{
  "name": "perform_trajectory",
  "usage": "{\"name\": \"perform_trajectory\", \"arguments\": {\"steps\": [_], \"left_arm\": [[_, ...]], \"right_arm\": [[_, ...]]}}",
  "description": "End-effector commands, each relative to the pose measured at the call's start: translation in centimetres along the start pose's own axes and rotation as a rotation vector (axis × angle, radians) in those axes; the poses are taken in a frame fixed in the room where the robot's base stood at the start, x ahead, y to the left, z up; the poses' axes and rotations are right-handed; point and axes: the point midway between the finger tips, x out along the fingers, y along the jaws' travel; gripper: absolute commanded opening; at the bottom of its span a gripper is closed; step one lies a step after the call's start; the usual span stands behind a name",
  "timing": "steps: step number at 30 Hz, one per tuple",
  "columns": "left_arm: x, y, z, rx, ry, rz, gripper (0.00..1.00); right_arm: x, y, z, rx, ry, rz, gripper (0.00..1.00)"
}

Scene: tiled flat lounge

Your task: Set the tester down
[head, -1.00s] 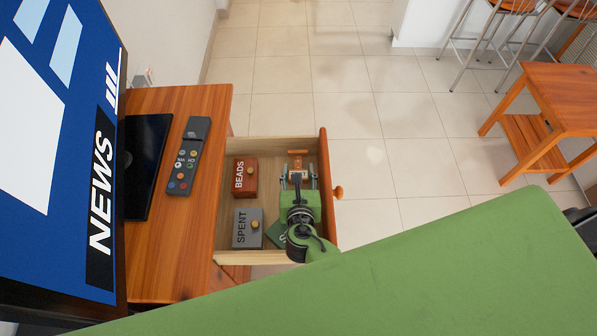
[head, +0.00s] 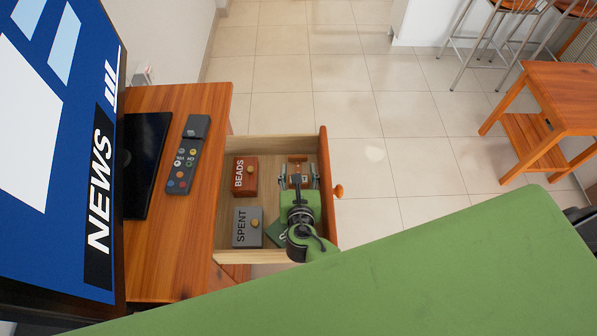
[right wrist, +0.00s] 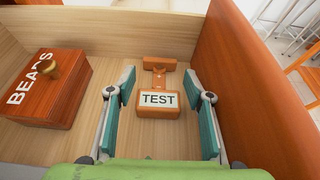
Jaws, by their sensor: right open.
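The tester (right wrist: 158,99), an orange device with a white TEST label, lies flat on the bottom of the open drawer (head: 265,144). In the head view only part of the tester (head: 297,160) shows beyond my right gripper. My right gripper (head: 299,177) is inside the drawer. In the right wrist view its two fingers (right wrist: 162,105) are wide apart, one on each side of the tester, with clear gaps and no contact visible. My left gripper is not in view.
A brown BEADS box (head: 245,177) and a grey SPENT box (head: 247,228) sit in the drawer left of my gripper. A green item (head: 275,232) is partly hidden by my arm. A remote (head: 188,153) lies on the cabinet top (head: 190,235). The drawer front (right wrist: 245,85) stands close on the right.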

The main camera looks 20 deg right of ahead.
Motion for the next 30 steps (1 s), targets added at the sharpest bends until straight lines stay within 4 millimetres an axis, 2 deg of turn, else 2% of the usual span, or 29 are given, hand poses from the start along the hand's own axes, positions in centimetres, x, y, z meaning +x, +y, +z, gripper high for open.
{"name": "perform_trajectory", "arguments": {"steps": [2, 3, 12, 18, 23, 30], "left_arm": [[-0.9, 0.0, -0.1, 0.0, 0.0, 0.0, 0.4], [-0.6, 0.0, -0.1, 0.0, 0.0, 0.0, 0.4], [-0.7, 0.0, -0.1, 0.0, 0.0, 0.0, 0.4], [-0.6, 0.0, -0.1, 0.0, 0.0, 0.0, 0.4], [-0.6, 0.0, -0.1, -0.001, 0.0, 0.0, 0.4], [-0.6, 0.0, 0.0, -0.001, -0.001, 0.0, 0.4]], "right_arm": [[-0.7, 0.1, 1.1, 0.002, 0.0, 0.001, 0.47], [-1.4, 0.1, 0.6, 0.001, 0.003, 0.002, 0.47], [-8.1, 0.0, 0.5, 0.0, 0.003, 0.001, 0.47], [-11.2, 0.0, 0.6, 0.0, 0.0, 0.0, 0.47], [-12.2, 0.0, 0.7, 0.0, -0.001, 0.0, 0.47], [-12.3, 0.0, 0.7, 0.0, -0.001, 0.0, 0.47]]}}
